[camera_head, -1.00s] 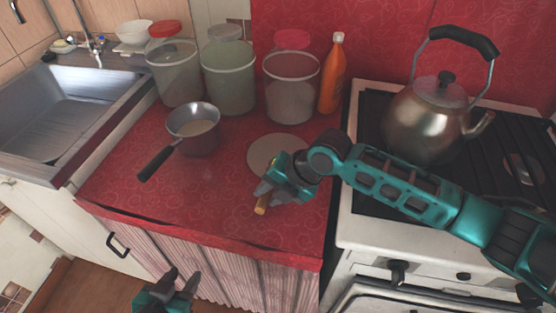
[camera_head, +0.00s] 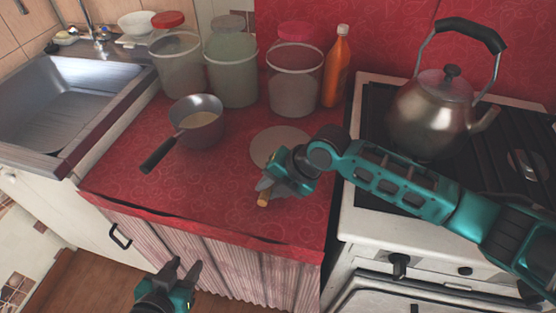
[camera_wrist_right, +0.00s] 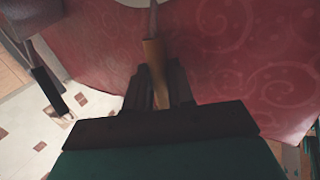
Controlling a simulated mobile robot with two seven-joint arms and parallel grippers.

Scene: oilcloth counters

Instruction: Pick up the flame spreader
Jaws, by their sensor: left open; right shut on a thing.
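The flame spreader (camera_head: 270,145) is a flat, round, pale grey disc with a wooden handle (camera_head: 263,199) on the red oilcloth counter. In the right wrist view the wooden handle (camera_wrist_right: 155,72) runs between the fingers, and a pale edge of the disc shows at the top. My right gripper (camera_head: 267,187) is shut on the handle, at the front of the disc; the gripper hides part of the handle. I cannot tell whether the disc touches the cloth. My left gripper (camera_head: 183,270) is open and empty, low in front of the counter's curtain.
A saucepan (camera_head: 196,122) stands left of the disc, its dark handle pointing to the front left. Several lidded containers (camera_head: 295,85) and an orange bottle (camera_head: 337,68) stand behind. A kettle (camera_head: 432,115) sits on the stove at right; a sink (camera_head: 70,100) is at left.

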